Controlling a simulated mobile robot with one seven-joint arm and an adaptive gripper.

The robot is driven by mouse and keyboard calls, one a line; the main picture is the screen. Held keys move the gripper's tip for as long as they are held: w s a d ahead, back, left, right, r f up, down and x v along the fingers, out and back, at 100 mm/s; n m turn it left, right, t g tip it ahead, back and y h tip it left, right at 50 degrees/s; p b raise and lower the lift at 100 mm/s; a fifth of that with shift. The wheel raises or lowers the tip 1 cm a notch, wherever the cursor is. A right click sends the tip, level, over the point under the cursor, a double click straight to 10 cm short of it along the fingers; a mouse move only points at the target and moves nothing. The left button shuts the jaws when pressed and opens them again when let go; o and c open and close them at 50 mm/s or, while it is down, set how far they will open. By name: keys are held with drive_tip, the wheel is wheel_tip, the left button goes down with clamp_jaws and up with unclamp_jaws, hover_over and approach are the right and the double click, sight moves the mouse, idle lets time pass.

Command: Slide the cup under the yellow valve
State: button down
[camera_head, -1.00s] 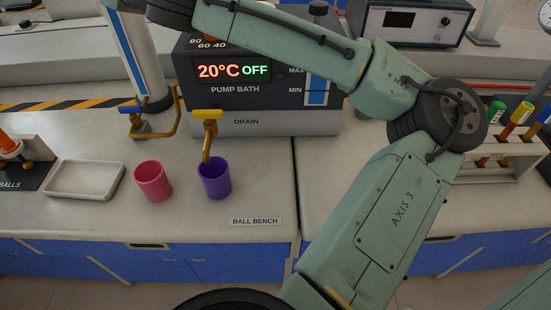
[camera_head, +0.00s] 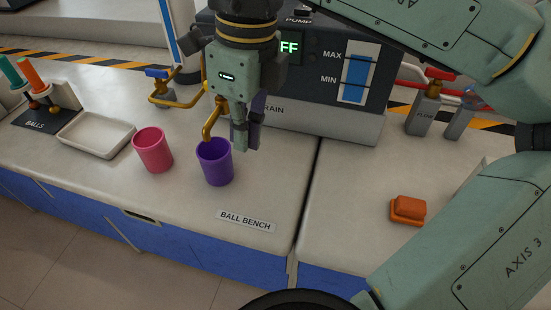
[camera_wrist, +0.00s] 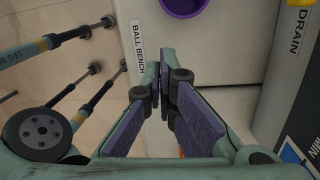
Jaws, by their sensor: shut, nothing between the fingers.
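A purple cup (camera_head: 215,165) stands upright on the bench, with the end of a yellow spout (camera_head: 210,126) just above its rim. A pink cup (camera_head: 152,150) stands upright to its left. My gripper (camera_head: 244,145) points down just right of the purple cup, its fingers shut and empty. It hides the yellow valve handle in the head view. In the wrist view, the shut fingertips (camera_wrist: 164,62) are apart from the purple cup (camera_wrist: 184,14), which is cut by the top edge. I cannot tell whether the gripper touches the valve.
A blue-handled valve (camera_head: 158,73) with a yellow pipe is behind the cups. A white tray (camera_head: 97,136) lies left of the pink cup. The pump bath (camera_head: 310,120) stands close behind my gripper. An orange block (camera_head: 409,209) is at right. Bench near the label (camera_head: 245,222) is clear.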

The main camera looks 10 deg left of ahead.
sight(217, 163)
drive_tip(key=shift+t+h, duration=0.3)
drive_tip(key=shift+h, duration=0.2)
drive_tip(key=f, duration=0.3)
drive_tip(key=d+f, duration=0.1)
drive_tip(key=f, duration=0.2)
drive_tip(key=w+d+f, duration=0.1)
drive_tip(key=f, duration=0.2)
drive_tip(key=shift+d+f+p, duration=0.15)
drive_tip(key=shift+f+p, duration=0.1)
drive_tip(key=shift+p, duration=0.15)
drive_tip(key=a, duration=0.2)
drive_tip(key=a+p, duration=0.1)
drive_tip(key=shift+w+f, duration=0.25)
drive_tip(key=shift+w+a, duration=0.15)
drive_tip(key=shift+a, duration=0.35)
drive_tip(key=shift+f, duration=0.1)
